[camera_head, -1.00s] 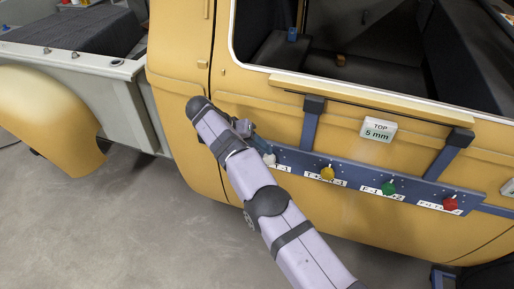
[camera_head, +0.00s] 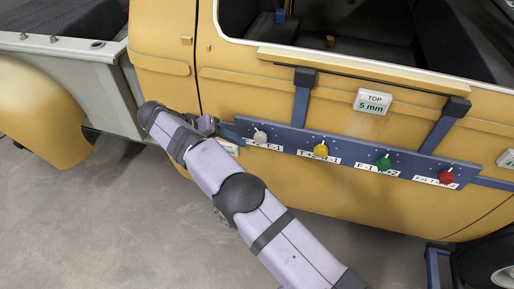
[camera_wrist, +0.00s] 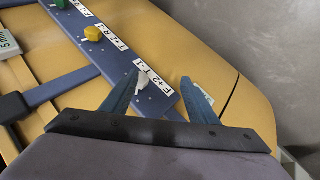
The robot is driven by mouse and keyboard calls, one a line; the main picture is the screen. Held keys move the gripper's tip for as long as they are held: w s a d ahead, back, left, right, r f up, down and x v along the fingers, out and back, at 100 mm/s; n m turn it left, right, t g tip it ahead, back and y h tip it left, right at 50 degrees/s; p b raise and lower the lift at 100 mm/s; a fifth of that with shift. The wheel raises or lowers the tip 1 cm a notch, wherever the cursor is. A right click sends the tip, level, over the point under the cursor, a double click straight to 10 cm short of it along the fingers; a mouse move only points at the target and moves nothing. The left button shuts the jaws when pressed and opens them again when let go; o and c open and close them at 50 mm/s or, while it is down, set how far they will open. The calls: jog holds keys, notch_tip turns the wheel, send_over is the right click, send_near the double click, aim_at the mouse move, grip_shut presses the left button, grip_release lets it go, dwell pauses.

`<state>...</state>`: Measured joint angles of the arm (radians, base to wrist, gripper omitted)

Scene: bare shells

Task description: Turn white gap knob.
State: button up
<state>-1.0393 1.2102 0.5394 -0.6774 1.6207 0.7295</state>
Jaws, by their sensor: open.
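The white knob (camera_head: 260,136) is at the left end of a blue panel (camera_head: 290,138) fixed across the yellow vehicle door. A label strip sits below it. My gripper (camera_head: 226,130) is just left of the white knob, at the panel's left end, partly hidden by my wrist. In the wrist view the two blue fingers of my gripper (camera_wrist: 161,77) are spread. The white knob (camera_wrist: 143,84) shows between them, nearer the left finger. It does not look gripped; whether a finger touches it I cannot tell.
Yellow (camera_head: 320,149), green (camera_head: 383,163) and red (camera_head: 446,177) knobs follow to the right on the panel. A "TOP 5 mm" sign (camera_head: 372,101) is above. Two dark-topped brackets hold the panel to the door's rail. Open floor lies below left.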

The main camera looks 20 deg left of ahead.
aim_at(259, 141)
jog(key=d+f+n+t+h+b, duration=0.2)
jog(key=d+f+n+t, duration=0.1)
jog(key=d+n+t, duration=1)
jog(key=a+f+n+y, duration=0.3)
jog(key=a+n+y, duration=0.35)
jog(key=n, duration=1.05)
jog(key=shift+g+y, duration=0.25)
jog(key=shift+g, duration=0.05)
jog(key=shift+w+d+r+p, duration=0.15)
jog(key=shift+w+p, duration=0.65)
jog(key=shift+w, duration=0.85)
jog(key=shift+w+d+r+p, duration=0.15)
jog(key=shift+w+p, duration=0.6)
jog(key=shift+w, duration=1.5)
jog(key=shift+c, duration=0.2)
jog(key=shift+f, duration=0.1)
jog(key=c, duration=1)
